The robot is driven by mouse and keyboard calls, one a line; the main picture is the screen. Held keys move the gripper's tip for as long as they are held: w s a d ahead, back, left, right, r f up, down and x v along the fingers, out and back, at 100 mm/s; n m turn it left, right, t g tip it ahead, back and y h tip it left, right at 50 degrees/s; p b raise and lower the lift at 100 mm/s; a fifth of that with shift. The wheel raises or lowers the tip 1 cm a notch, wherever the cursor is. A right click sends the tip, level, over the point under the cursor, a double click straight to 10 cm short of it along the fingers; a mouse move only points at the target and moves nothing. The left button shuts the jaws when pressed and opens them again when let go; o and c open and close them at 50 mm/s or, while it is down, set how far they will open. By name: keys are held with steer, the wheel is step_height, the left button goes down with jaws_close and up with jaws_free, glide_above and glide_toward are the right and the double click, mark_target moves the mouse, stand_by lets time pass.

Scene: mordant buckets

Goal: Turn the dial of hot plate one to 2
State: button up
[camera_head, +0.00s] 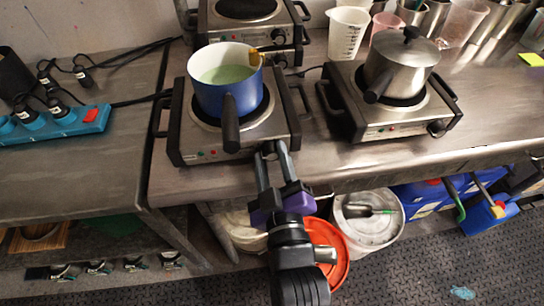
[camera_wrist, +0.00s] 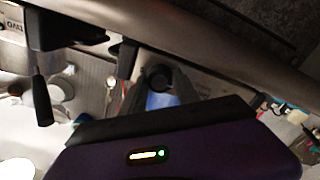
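Hot plate one (camera_head: 185,140) is the left front plate, with a blue pot (camera_head: 222,98) on top. My gripper (camera_head: 269,150) reaches its front panel near the right corner. The two fingers are apart. In the wrist view, the dark round dial (camera_wrist: 158,76) shows on the metal panel, between and just beyond the fingertips (camera_wrist: 157,85). I cannot tell whether the fingers touch it. The dial's pointer and scale marks are too small and dark to read. In the head view the dial is mostly hidden by the fingers.
Hot plate two (camera_head: 350,115), labelled TWO in the wrist view (camera_wrist: 14,26), stands to the right with a lidded steel pot (camera_head: 402,62). The blue pot's dark handle (camera_head: 231,125) juts forward just left of my fingers. Another hot plate (camera_head: 275,32) is behind. Buckets stand below the bench.

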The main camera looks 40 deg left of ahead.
jaws_close()
steer(key=shift+m, duration=0.4)
steer(key=m+p, duration=0.1)
steer(key=m, duration=0.1)
steer(key=shift+m, duration=0.4)
steer(key=m+p, duration=0.2)
steer(key=m, duration=0.1)
steer(key=shift+d+m, duration=0.1)
steer(key=shift+m, duration=0.3)
steer(key=m+p, duration=0.1)
steer(key=m, duration=0.2)
steer(key=shift+m+p, duration=0.7)
steer(key=shift+m, duration=1.2)
